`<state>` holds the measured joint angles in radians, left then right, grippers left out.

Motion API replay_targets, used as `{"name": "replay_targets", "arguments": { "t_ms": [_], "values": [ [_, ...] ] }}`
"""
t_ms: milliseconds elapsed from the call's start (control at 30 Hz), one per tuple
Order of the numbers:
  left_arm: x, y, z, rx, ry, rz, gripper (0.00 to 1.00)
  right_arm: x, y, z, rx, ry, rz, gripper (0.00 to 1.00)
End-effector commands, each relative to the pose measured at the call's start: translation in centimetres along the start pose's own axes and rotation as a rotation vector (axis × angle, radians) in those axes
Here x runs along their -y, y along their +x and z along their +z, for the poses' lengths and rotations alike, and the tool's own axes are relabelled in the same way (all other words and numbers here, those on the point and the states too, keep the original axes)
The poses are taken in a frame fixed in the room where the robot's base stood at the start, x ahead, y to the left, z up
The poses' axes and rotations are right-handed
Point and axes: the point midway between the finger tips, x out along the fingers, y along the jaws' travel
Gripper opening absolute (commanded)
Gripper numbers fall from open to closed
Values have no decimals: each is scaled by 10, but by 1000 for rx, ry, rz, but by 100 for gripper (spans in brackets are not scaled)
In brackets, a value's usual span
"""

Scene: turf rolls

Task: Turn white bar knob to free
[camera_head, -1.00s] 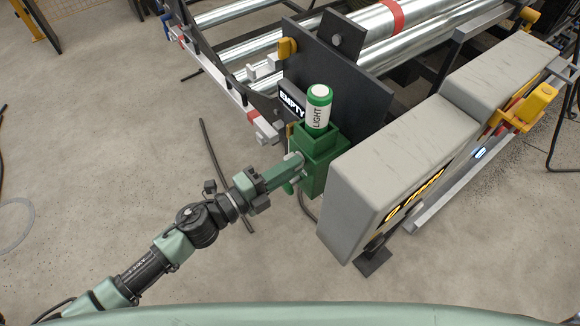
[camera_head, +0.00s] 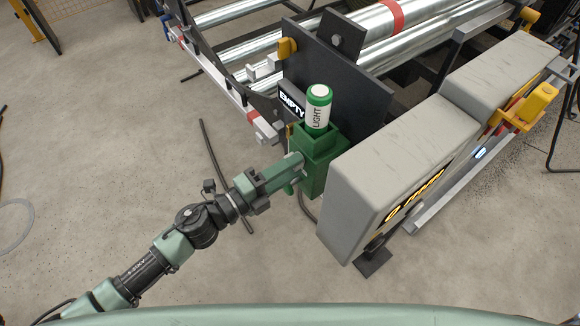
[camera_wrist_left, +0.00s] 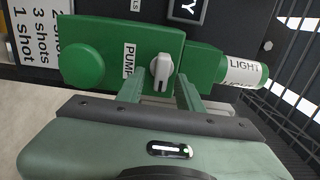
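The white bar knob (camera_wrist_left: 161,72) sits on the front of the green pump box (camera_wrist_left: 110,40), to the right of a "PUMP" label, in the left wrist view. Its bar points roughly up and down in that picture. My left gripper (camera_wrist_left: 159,88) is open, with one finger on each side of the knob; I cannot tell whether they touch it. In the head view, my left gripper (camera_head: 292,172) is at the near left side of the green box (camera_head: 318,165) and hides the knob. My right gripper is not in view.
A green-and-white canister marked "LIGHT" (camera_head: 318,108) stands on the box. A grey housing (camera_head: 390,165) is close on the right, and a dark plate (camera_head: 335,75) with an "EMPTY" sign (camera_head: 292,103) is behind. The floor at left is mostly open.

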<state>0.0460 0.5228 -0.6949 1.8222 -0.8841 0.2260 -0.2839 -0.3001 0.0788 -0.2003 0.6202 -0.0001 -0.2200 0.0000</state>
Motion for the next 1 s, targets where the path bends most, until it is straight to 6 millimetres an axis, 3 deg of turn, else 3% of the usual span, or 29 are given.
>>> {"name": "replay_targets", "arguments": {
  "t_ms": [233, 600, 1000],
  "values": [
    [-2, -11, 0, 0, -1, 2, 36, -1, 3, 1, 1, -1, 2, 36],
    [-3, -69, 0, 1, -2, 2, 36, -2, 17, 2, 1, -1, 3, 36],
    [0, -78, 0, 0, 0, 0, 36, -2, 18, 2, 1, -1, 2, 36]
  ]
}}
